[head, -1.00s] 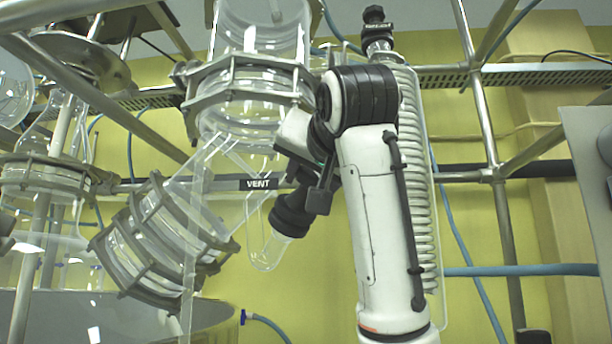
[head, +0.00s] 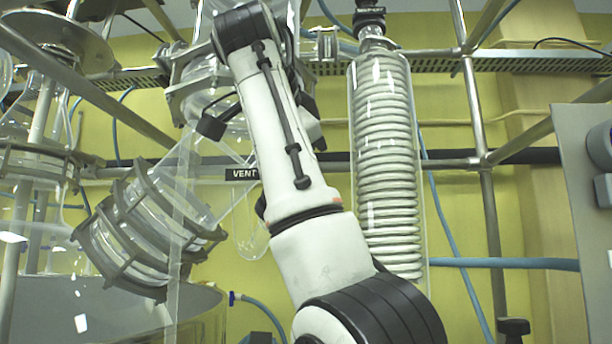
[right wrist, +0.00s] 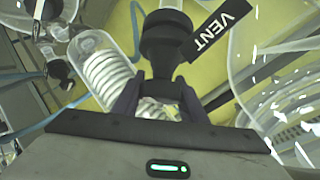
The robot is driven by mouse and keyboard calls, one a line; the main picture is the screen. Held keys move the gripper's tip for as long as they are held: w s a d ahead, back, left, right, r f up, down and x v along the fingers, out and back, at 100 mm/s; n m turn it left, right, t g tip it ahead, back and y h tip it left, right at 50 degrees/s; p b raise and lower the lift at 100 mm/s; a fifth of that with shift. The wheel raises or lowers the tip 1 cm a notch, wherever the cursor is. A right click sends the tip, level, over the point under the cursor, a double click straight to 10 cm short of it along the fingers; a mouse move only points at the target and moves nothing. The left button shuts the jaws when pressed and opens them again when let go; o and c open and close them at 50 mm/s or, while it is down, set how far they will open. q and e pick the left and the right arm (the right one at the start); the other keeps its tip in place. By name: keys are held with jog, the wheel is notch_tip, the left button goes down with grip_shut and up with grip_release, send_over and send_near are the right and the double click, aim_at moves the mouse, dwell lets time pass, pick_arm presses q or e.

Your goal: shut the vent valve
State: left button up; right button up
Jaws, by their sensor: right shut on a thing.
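The vent valve shows in the right wrist view as a dark knob and stem (right wrist: 168,45), beside the black VENT label (right wrist: 216,30). My right gripper (right wrist: 160,100) has its two dark fingers shut on the near end of the valve. A clear, shiny part shows between the fingers. In the head view the VENT label (head: 243,174) is visible just left of my white right forearm. The forearm hides most of the valve and the right gripper there. How far the valve is turned cannot be told. My left gripper is not in view.
A glass coil condenser (head: 385,160) stands close right of my right arm. A clamped, slanted glass joint (head: 145,230) is to the left. Metal frame rails (head: 480,200) and blue hoses (head: 505,263) surround the work area. A grey panel (head: 590,200) stands at the right edge.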

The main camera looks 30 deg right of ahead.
jog(key=shift+s+r+m+g, duration=0.15)
jog(key=shift+r+m+g, duration=0.1)
jog(key=shift+m+g, duration=0.2)
jog(key=shift+f+m+g, duration=0.3)
jog(key=shift+m+g, duration=0.05)
jog(key=shift+m, duration=0.2)
jog(key=o, duration=1.1)
jog(key=shift+c, duration=0.2)
jog(key=shift+f, duration=0.1)
